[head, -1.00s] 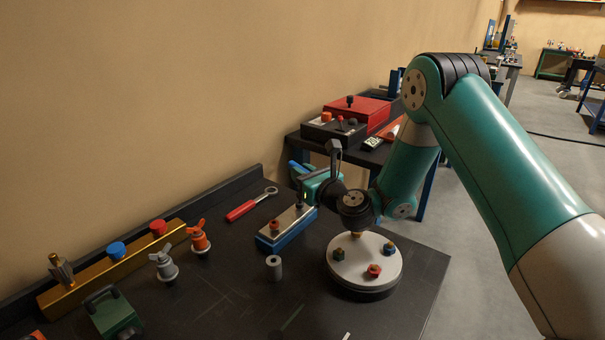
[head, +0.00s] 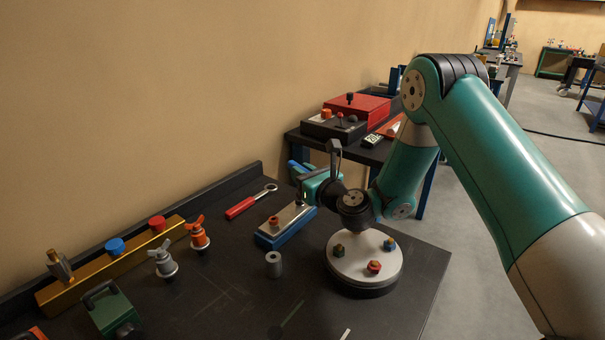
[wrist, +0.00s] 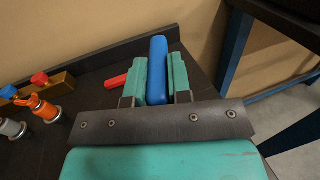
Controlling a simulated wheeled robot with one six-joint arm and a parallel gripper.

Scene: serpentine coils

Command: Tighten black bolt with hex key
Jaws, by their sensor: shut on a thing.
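My gripper (wrist: 157,88) is shut on the blue handle (wrist: 154,68) of a tool, taken to be the hex key, between its two teal fingers in the wrist view. In the head view the gripper (head: 304,178) is above the far end of a metal-topped block with a blue base (head: 270,241); the blue handle (head: 296,167) shows just beyond it. The key's shaft and tip cannot be made out. A small dark bolt (head: 298,205) appears at the block's far end, partly hidden below the gripper; contact cannot be told. An orange-brown bolt (head: 273,221) stands at the near end.
A round white-topped disc (head: 352,270) with dark, red and blue bolts stands close under my wrist. A grey cylinder (head: 273,264), a red-handled wrench (head: 250,203) and a gold rail (head: 110,268) are on the black bench. A side table with red box (head: 358,107) is behind.

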